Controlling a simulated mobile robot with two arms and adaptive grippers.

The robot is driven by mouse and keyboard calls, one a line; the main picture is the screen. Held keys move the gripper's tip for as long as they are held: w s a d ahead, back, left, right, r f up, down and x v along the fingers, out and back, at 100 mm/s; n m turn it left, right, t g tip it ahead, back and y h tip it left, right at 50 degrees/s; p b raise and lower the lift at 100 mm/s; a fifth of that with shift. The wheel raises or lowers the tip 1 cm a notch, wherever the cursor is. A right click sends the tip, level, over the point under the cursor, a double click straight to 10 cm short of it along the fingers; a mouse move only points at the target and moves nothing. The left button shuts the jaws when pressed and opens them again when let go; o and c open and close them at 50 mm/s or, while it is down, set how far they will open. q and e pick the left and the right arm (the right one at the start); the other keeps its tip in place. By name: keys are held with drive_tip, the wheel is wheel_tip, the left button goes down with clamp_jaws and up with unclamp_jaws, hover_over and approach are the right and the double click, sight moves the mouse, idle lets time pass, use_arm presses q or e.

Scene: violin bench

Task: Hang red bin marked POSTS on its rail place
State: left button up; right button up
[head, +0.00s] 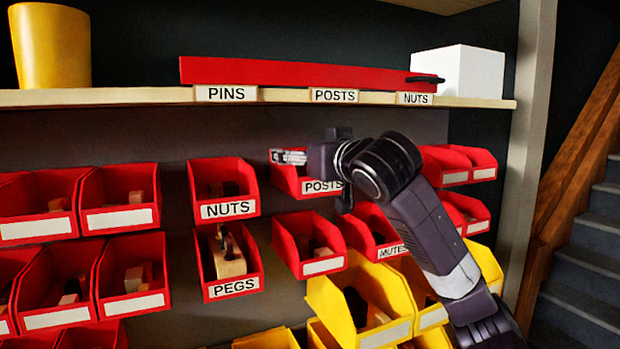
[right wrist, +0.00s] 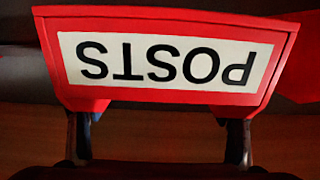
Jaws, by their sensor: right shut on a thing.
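The red bin marked POSTS (head: 318,187) is in the middle of the head view, under the shelf, in line with the red NUTS bin to its left. My right gripper (head: 316,176) is shut on it and hides much of it. In the right wrist view the bin (right wrist: 160,98) fills the top, its label upside down, with my fingers at its lower left and right. A POSTS tag (head: 334,96) is on the shelf edge above. I cannot tell whether the bin's back touches the panel or rail. My left gripper is not in view.
Red NUTS (head: 228,210), PEGS (head: 234,289) and MUTES (head: 391,251) bins hang nearby, with unlabelled red bins and yellow bins (head: 384,336) below. The wooden shelf (head: 130,97) runs above, carrying a long red bar (head: 300,73), a white box (head: 470,72) and a yellow cup (head: 50,47).

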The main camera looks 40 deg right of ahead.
drive_tip(key=shift+f+b, duration=0.55)
drive_tip(key=shift+f, duration=0.2)
drive_tip(key=o, duration=1.4)
drive_tip(key=shift+c, duration=0.2)
drive_tip(key=shift+s, duration=0.1)
drive_tip(key=v, duration=1.1)
drive_tip(key=shift+s, duration=0.45)
drive_tip(key=shift+a, duration=0.1)
